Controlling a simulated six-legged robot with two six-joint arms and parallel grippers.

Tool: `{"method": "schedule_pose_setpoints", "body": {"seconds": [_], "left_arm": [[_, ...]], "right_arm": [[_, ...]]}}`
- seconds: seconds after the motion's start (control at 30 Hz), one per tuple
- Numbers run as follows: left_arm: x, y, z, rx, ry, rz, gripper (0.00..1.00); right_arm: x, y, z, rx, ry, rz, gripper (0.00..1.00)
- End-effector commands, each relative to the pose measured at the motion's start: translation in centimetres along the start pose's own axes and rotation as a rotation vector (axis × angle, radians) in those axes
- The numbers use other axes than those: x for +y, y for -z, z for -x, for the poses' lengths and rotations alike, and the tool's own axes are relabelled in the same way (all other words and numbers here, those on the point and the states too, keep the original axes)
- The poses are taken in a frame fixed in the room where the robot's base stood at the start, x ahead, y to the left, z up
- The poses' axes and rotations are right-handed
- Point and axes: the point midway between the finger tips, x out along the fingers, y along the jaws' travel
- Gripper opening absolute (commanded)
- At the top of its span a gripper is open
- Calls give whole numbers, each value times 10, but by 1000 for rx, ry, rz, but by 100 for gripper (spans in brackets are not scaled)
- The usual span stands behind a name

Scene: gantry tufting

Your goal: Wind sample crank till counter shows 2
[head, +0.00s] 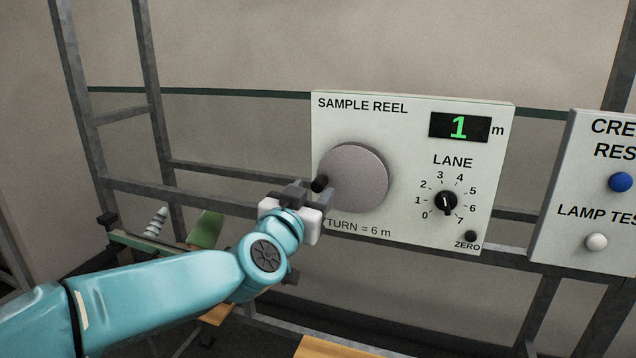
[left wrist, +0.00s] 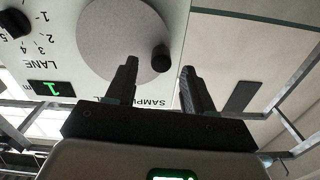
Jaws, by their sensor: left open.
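The sample reel panel (head: 410,120) is a pale board with a round grey crank disc (head: 357,178). A black crank knob (head: 320,184) sits at the disc's left edge. The green counter (head: 459,127) reads 1 m. My left gripper (head: 316,193) is at the disc's lower left, close to the knob. My right gripper is not in view.
A lane dial (head: 446,202) and a black zero button (head: 470,237) are on the same panel. To the right is another panel (head: 590,185) with a blue button (head: 620,182) and a white lamp test button (head: 596,242). Grey frame bars (head: 230,195) run behind.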

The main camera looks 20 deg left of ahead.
Motion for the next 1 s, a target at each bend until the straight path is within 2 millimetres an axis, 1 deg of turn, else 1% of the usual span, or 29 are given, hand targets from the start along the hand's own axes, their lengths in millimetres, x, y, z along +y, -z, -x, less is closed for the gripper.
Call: {"method": "schedule_pose_setpoints", "body": {"seconds": [0.03, 0.1, 0.2, 0.33, 0.6, 0.63, 0.67, 0.7, 0.77, 0.8, 1.0], "left_arm": [[0, 1, -12, -2, 1, 1, 53], [-1, 0, -24, -3, 0, -1, 53], [-2, 1, -36, -2, 1, 1, 53], [-2, 0, -45, -1, 0, 0, 53], [-2, 0, -46, 0, 0, 0, 53], [-2, 0, -46, 0, 0, 0, 50], [-2, 0, -46, 0, 0, 0, 40], [-2, 0, -46, 0, 0, 0, 27], [-2, 0, -46, 0, 0, 0, 7], [-2, 0, -46, 0, 0, 1, 0], [-3, 0, -46, 0, 0, -2, 0]], "right_arm": [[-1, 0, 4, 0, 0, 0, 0], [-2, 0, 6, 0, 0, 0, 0], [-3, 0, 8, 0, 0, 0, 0], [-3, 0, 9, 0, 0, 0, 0], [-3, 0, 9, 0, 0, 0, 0], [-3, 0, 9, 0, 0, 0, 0], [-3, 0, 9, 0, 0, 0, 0], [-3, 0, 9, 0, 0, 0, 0], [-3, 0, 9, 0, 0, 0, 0], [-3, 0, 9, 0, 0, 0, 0], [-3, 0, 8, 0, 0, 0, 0]]}}
